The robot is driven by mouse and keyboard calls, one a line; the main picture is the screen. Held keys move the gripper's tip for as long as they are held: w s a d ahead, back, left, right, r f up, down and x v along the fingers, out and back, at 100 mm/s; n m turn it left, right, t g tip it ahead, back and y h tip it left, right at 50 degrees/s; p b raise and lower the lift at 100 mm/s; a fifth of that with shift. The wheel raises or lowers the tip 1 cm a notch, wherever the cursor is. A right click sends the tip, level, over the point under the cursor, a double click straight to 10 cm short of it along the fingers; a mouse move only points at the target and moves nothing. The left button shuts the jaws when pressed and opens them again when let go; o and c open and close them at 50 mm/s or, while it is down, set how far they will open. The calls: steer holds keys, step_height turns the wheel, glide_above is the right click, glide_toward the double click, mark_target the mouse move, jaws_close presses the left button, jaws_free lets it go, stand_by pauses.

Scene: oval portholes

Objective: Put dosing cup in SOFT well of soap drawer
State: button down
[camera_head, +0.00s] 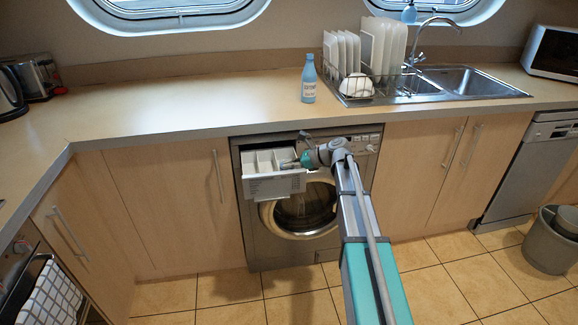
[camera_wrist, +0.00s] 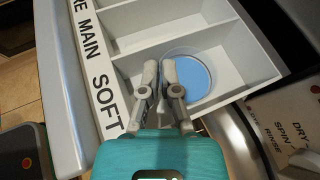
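The soap drawer (camera_head: 273,184) is pulled out of the washing machine (camera_head: 247,235). In the wrist view its white front edge (camera_wrist: 88,62) carries the labels MAIN and SOFT, plus a partly cut-off one. The dosing cup (camera_wrist: 194,76), a clear round cup with blue in it, lies within the outline of the SOFT well (camera_wrist: 245,72). Whether it rests on the well floor is unclear. My gripper (camera_wrist: 160,70) reaches over the drawer with its fingers close together, one each side of the cup's left rim, seemingly pinching it. In the head view my gripper (camera_head: 296,163) hides most of the cup.
The control panel (camera_wrist: 290,125) is close on the right in the wrist view. Above is the worktop (camera_head: 190,103) with a blue bottle (camera_head: 309,80), a dish rack (camera_head: 350,90) and a sink (camera_head: 455,82). A grey bin (camera_head: 548,245) stands on the floor at right.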

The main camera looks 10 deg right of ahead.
steer(key=shift+f, duration=0.15)
steer(key=c, duration=0.8)
jaws_free()
steer(key=shift+r, duration=0.2)
steer(key=shift+s+d+r, duration=0.1)
steer(key=shift+d, duration=0.05)
steer(key=p+v, duration=0.5)
steer(key=v, duration=0.6)
steer(key=shift+d, duration=0.25)
steer(key=shift+s+r, duration=0.1)
